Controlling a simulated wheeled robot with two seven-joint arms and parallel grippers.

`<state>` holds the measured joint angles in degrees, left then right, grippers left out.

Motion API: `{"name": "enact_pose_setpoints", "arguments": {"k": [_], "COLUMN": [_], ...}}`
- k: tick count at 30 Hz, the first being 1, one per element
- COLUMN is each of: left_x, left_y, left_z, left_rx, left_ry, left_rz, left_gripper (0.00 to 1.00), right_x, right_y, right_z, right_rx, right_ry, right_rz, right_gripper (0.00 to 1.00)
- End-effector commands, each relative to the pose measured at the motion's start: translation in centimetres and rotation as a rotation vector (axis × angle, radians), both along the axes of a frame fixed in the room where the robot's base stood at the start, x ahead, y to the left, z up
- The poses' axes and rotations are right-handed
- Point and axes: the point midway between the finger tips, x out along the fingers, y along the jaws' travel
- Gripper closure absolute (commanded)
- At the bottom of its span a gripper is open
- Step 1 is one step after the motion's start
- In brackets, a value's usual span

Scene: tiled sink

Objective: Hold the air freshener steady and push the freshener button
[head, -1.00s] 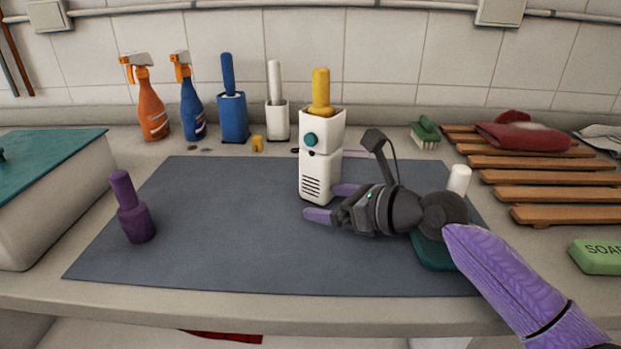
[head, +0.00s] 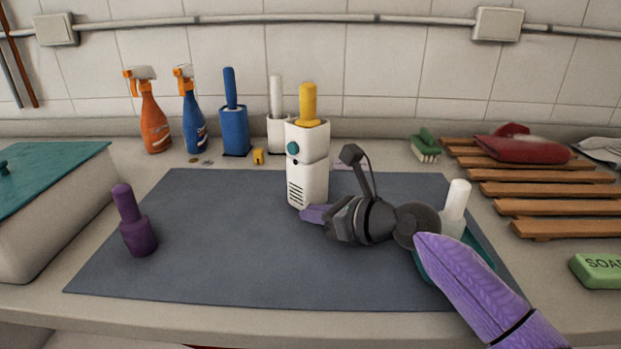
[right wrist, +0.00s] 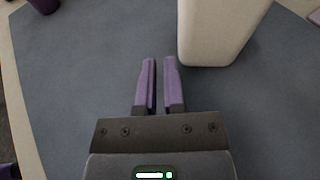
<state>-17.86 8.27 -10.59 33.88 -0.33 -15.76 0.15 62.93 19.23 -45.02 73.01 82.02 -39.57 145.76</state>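The air freshener (head: 307,165) is a white upright box with a round teal button (head: 293,149) and dark slots low on its front. A yellow stick (head: 308,103) rises at its top. It stands on the grey mat. My right gripper (head: 310,214) is low beside its base, on the near right side. In the right wrist view the purple fingers (right wrist: 160,85) are close together with nothing between them. The freshener's white body (right wrist: 220,30) stands just right of them there, outside the grip; contact is unclear. My left gripper is out of view.
A purple bottle (head: 137,225) stands on the mat's left. A white bottle (head: 455,205) stands on a teal tray behind my right arm. Spray bottles and brush holders line the wall. Wooden slats (head: 545,190) lie right. The grey mat (head: 215,250) is clear at centre-left.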

Motion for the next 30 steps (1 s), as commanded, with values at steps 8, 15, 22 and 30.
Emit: {"name": "enact_pose_setpoints", "arguments": {"k": [8, 15, 22, 30], "left_x": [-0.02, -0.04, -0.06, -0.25], "left_y": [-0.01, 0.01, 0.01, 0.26], "left_z": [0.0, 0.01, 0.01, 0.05], "left_rx": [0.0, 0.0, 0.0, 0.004], "left_ry": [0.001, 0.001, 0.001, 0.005], "left_rz": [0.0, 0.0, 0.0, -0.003], "left_gripper": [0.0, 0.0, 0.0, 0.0], "right_x": [0.01, 0.02, 0.02, 0.02], "right_y": [-0.03, -0.04, -0.04, -0.04], "right_z": [0.04, 0.05, 0.05, 0.04], "right_rx": [0.001, 0.0, 0.001, 0.001], "right_ry": [-0.001, -0.002, -0.001, -0.001], "right_rz": [-0.001, -0.001, -0.001, -0.001], "right_gripper": [0.9, 0.4, 0.0, 0.0]}}
